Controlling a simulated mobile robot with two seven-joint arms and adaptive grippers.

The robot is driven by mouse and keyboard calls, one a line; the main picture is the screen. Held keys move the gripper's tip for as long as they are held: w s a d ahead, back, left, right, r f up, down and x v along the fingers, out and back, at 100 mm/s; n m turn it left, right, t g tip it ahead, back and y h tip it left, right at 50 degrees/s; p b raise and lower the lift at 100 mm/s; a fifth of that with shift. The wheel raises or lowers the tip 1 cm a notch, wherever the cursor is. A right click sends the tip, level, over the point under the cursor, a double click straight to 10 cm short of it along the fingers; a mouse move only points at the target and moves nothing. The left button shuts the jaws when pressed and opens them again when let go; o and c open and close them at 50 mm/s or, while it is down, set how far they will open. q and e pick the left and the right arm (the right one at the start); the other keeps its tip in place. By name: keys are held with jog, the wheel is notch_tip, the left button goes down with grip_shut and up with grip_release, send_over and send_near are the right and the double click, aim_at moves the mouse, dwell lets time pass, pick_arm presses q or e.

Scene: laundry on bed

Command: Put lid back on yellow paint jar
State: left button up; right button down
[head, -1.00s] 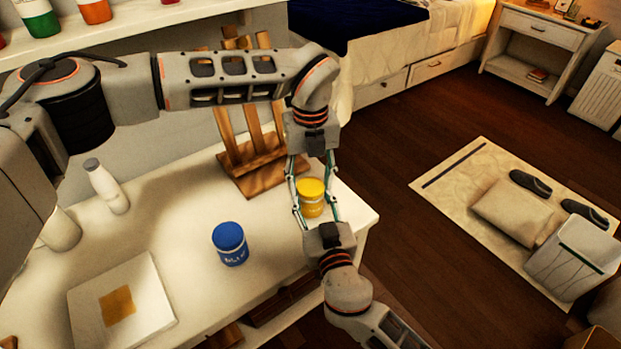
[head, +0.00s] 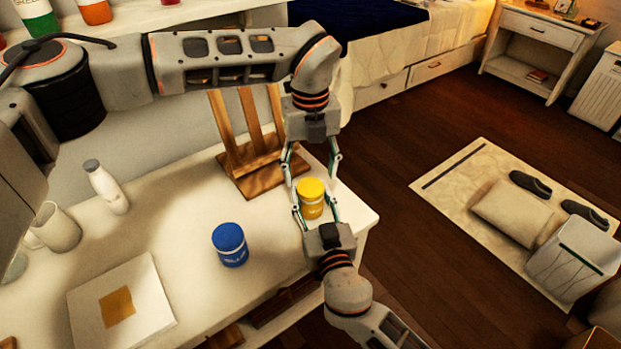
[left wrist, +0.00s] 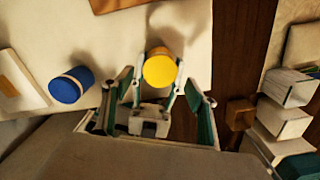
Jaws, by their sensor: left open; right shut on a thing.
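The yellow paint jar (head: 311,203) stands upright near the right end of the white desk, and its yellow lid (head: 310,186) appears to sit on top. In the left wrist view the round yellow lid (left wrist: 159,68) hides most of the jar. My right gripper (head: 316,205) reaches in from the front and is shut on the jar, one finger on each side. My left gripper (head: 311,174) hangs just above and behind the jar. Its fingers are spread wide and hold nothing; the lid is clear of them.
A blue jar (head: 230,245) stands left of the yellow jar. A wooden easel (head: 255,175) stands close behind. The desk's right edge is near.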

aim_at(311, 187)
pick_arm(q)
jog(key=shift+r, duration=0.55)
jog(key=shift+r, duration=0.1)
jog(key=shift+c, duration=0.3)
notch_tip(311, 187, up, 3)
jog(key=shift+r, duration=0.2)
jog(key=shift+f, duration=0.15)
jog(key=shift+f, duration=3.9)
